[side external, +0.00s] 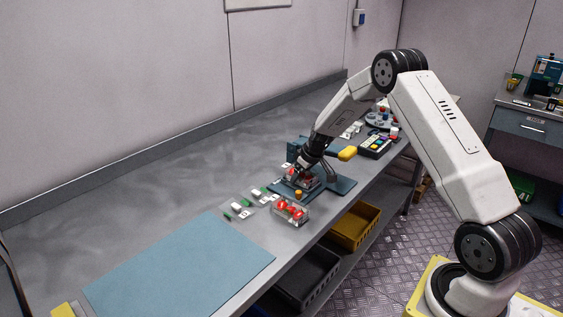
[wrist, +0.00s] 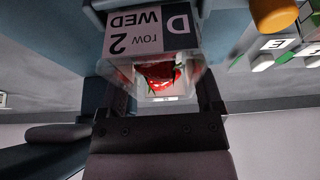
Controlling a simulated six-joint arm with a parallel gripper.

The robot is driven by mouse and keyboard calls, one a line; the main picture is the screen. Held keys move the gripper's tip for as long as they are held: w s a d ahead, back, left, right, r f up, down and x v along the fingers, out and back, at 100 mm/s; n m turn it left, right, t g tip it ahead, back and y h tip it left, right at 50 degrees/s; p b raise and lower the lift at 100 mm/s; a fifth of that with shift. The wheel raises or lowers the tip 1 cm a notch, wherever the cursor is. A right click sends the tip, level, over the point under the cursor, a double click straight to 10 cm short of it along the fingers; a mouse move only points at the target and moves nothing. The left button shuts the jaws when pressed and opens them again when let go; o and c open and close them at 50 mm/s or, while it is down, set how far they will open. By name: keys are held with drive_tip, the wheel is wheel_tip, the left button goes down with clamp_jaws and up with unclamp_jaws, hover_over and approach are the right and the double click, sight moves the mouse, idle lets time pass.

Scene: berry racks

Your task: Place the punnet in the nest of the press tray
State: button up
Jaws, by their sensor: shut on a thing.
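My gripper (side external: 303,165) is shut on a clear punnet (wrist: 195,72) of red strawberries, with one finger on each side of it in the wrist view (wrist: 162,98). A white and grey label (wrist: 150,35) reading D, WED, row 2 shows at the punnet. In the side view, the held punnet (side external: 311,182) is over the blue-grey press tray (side external: 338,187), partly behind my gripper. I cannot tell whether its base touches the tray. The nest is hidden under the punnet and gripper.
A second punnet of strawberries (side external: 291,212) stands on the bench in front of the tray. An orange knob (side external: 298,194) is close by. Small lettered tags (side external: 262,194) lie to the left. A blue mat (side external: 180,270) is clear.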

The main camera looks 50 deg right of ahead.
drive_tip(key=shift+f, duration=0.1)
drive_tip(key=o, duration=1.2)
drive_tip(key=shift+o, duration=0.2)
drive_tip(key=v, duration=1.2)
drive_tip(key=shift+a, duration=0.1)
drive_tip(key=s+a+g, duration=0.2)
drive_tip(key=s+a, duration=1.7)
drive_tip(key=a, duration=0.4)
drive_tip(key=shift+s+a+f, duration=0.15)
drive_tip(key=shift+s+f, duration=0.2)
drive_tip(key=shift+f, duration=0.05)
